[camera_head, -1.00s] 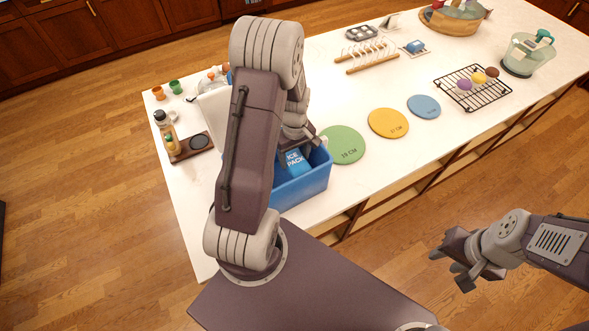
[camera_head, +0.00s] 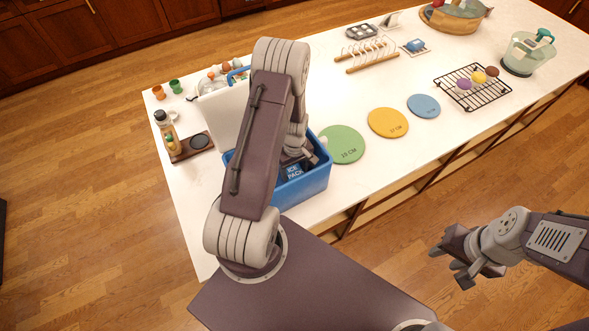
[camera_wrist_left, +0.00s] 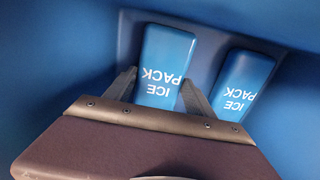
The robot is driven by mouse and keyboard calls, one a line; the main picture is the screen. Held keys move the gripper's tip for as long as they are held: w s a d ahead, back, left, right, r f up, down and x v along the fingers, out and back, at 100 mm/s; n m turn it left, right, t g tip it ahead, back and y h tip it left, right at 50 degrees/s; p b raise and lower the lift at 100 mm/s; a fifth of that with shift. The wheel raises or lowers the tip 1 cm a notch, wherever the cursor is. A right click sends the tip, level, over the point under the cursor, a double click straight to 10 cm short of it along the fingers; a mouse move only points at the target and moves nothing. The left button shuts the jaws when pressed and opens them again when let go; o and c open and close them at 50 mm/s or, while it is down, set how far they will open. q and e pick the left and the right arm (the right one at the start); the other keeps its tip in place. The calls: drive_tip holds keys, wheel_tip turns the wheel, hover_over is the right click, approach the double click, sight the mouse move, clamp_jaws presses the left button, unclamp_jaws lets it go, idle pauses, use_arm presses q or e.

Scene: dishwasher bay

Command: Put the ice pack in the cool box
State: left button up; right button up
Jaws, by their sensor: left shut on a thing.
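The cool box (camera_head: 312,187) is a blue open-topped box at the table's near edge, with its pale lid (camera_head: 222,115) standing up behind it. My left gripper (camera_head: 294,160) reaches down into the box and is shut on a blue ice pack (camera_wrist_left: 166,58); a blue pack lettered ICE PACK also shows below the gripper in the head view (camera_head: 293,173). A second ice pack (camera_wrist_left: 242,84) lies beside the held one in the left wrist view, inside the blue walls. Whether the held pack touches the floor cannot be told. My right gripper (camera_head: 447,262) is empty and open, off the table.
Green (camera_head: 343,145), yellow (camera_head: 388,122) and blue (camera_head: 424,106) discs lie right of the box. A wooden tray (camera_head: 197,143) and bottles stand left. A wire rack (camera_head: 473,88) is farther right. White tabletop between them is clear.

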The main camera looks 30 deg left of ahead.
sight(295, 172)
use_arm(q)
drive_tip(key=o, duration=1.6)
drive_tip(key=shift+s+d, duration=0.1)
drive_tip(key=shift+f, duration=0.1)
drive_tip(key=shift+r, duration=0.25)
wheel_tip(295, 172, up, 12)
drive_tip(key=shift+f+b, duration=0.1)
drive_tip(key=shift+b, duration=0.85)
